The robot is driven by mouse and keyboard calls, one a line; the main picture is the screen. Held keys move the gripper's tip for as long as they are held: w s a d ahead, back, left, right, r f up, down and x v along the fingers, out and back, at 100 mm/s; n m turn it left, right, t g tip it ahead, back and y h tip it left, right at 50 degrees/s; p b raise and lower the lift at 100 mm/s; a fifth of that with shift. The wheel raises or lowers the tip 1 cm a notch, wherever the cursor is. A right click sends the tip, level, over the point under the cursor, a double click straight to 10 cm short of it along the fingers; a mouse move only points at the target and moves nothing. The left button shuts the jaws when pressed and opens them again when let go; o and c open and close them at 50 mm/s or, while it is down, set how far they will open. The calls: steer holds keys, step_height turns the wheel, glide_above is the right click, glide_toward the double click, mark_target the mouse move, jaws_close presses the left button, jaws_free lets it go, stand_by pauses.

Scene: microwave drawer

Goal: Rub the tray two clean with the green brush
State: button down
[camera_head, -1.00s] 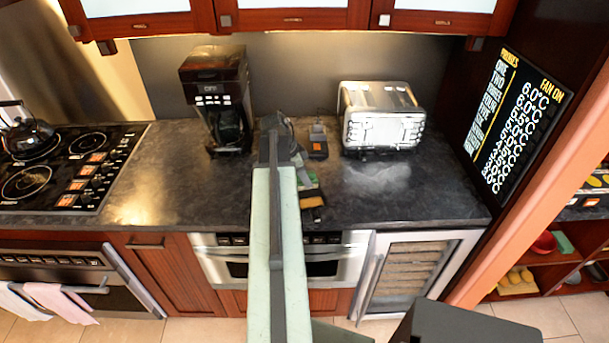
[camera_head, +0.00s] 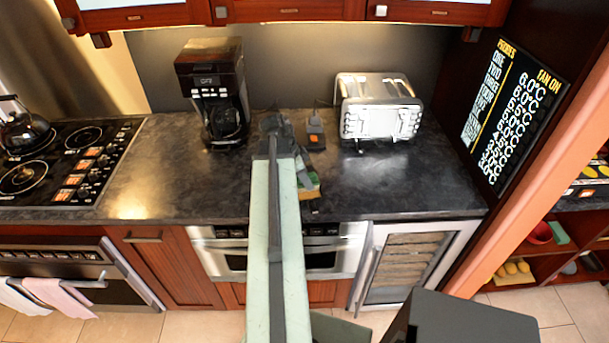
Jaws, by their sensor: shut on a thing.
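My gripper (camera_head: 301,166) is over the dark counter, at the far end of my pale green arm, and largely hidden behind it. It is shut on the green brush (camera_head: 308,186), which shows to the right of the arm as a small green piece with a tan part. The brush is above or on the counter near its front edge; I cannot tell whether it touches. I cannot make out a tray two in this view.
A coffee maker (camera_head: 212,95) stands left of my arm and a silver toaster (camera_head: 379,108) right of it. A small dark device (camera_head: 315,132) lies between them. The stove (camera_head: 62,160) is at the left. The counter right of the brush (camera_head: 420,185) is clear.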

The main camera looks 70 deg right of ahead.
steer(key=shift+a, duration=0.15)
steer(key=shift+s+a, duration=0.8)
steer(key=shift+a, duration=0.35)
steer(key=shift+d, duration=0.1)
steer(key=shift+w+d, duration=0.4)
steer(key=shift+d, duration=0.15)
steer(key=shift+w+d, duration=0.45)
steer(key=shift+d, duration=0.2)
